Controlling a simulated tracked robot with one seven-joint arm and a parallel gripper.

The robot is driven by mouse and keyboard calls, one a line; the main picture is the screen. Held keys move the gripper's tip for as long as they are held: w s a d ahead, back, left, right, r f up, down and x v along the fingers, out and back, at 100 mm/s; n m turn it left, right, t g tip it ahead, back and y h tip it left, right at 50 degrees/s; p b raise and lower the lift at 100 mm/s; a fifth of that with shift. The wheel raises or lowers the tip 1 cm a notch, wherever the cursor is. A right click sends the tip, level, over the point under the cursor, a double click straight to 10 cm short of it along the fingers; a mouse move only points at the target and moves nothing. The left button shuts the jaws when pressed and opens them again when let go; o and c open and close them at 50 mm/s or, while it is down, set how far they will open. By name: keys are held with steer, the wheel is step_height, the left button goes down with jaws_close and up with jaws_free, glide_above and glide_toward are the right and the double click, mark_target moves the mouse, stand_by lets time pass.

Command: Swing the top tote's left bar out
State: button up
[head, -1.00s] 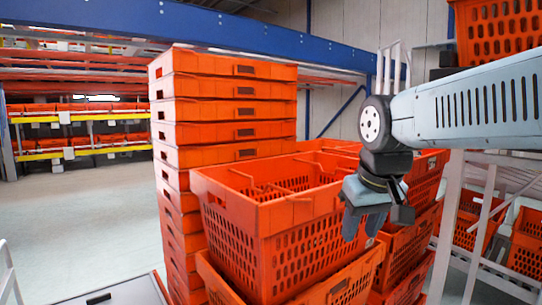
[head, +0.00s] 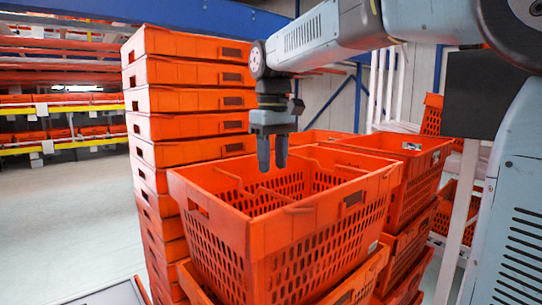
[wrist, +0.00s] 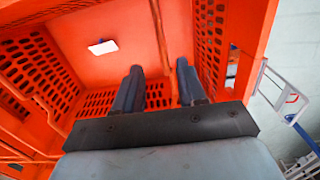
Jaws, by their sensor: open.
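The top tote (head: 322,210) is an orange open crate with slotted walls, standing upright on other totes in the head view. A thin orange left bar (head: 229,174) shows at its left rim, partly lost against the walls. My gripper (head: 273,167) hangs over the tote's opening with its fingers pointing down, apart and empty. In the wrist view my gripper (wrist: 157,73) has a thin orange bar (wrist: 160,38) passing between its two fingers in the picture. I cannot tell whether the fingers reach its depth. Contact is not clear.
A tall stack of orange totes (head: 190,72) stands close at the left. More totes (head: 412,160) stand behind and to the right. A blue beam (head: 215,18) crosses the back. Open floor (head: 65,215) lies at the far left.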

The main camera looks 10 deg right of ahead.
steer(key=shift+s+a+f, duration=0.1)
steer(key=shift+f, duration=1.5)
steer(key=shift+s+a+f, duration=0.1)
steer(key=shift+f, duration=1.5)
steer(key=c, duration=0.6)
steer(key=shift+w+d+r, duration=0.1)
steer(key=shift+r, duration=1.15)
